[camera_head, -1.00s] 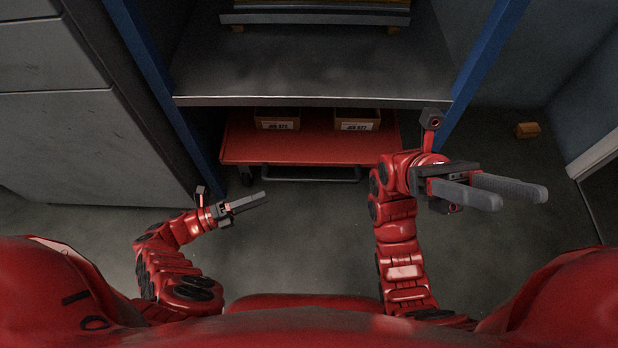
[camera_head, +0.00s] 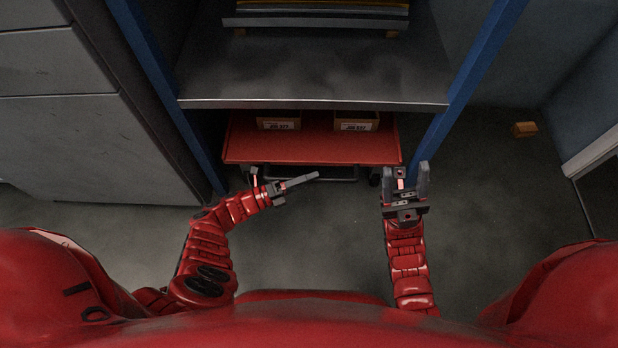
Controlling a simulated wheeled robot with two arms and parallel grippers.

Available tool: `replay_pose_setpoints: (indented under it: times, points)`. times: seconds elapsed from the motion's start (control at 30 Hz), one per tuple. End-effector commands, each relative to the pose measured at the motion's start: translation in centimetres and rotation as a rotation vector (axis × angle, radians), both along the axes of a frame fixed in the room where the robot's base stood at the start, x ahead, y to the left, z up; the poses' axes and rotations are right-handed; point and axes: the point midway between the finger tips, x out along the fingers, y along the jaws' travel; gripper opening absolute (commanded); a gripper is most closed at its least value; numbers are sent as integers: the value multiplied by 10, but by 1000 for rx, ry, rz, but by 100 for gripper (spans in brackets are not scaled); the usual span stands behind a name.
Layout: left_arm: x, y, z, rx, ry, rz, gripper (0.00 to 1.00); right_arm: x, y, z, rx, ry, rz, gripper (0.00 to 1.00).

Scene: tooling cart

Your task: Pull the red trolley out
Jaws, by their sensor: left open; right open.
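The red trolley (camera_head: 312,147) stands under the lowest grey shelf, with its front edge showing and its rear hidden beneath the shelf. A dark handle bar (camera_head: 330,180) runs low along its front, partly hidden by my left gripper. My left gripper (camera_head: 312,178) is in front of the trolley's left half, pointing right, close to the handle; I cannot tell whether it touches. My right gripper (camera_head: 408,170) is open and empty, pointing forward at the trolley's front right corner, beside the right blue post.
Two labelled boxes (camera_head: 278,123) (camera_head: 356,124) sit on the trolley. Blue posts (camera_head: 160,80) (camera_head: 455,105) flank it, joined by the grey shelf (camera_head: 315,82). Grey drawers (camera_head: 70,140) stand left. A small wooden block (camera_head: 525,129) lies on the floor at right. The floor in front is clear.

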Motion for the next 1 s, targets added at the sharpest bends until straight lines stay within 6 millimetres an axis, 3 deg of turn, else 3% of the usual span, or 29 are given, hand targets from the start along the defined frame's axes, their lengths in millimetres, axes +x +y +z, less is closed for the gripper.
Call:
replay_pose_setpoints:
  times: [0.23,0.5,1.0]
  points:
    - [0,-1,0,0,0,0,50,0,0,0,0,-1,0,50]
    - [1,-1,0,0,-1,0,2,0,0,0,0,-1,0,50]
    - [1,0,0,1,0,0,0,0,0,0,0,-1,0,50]
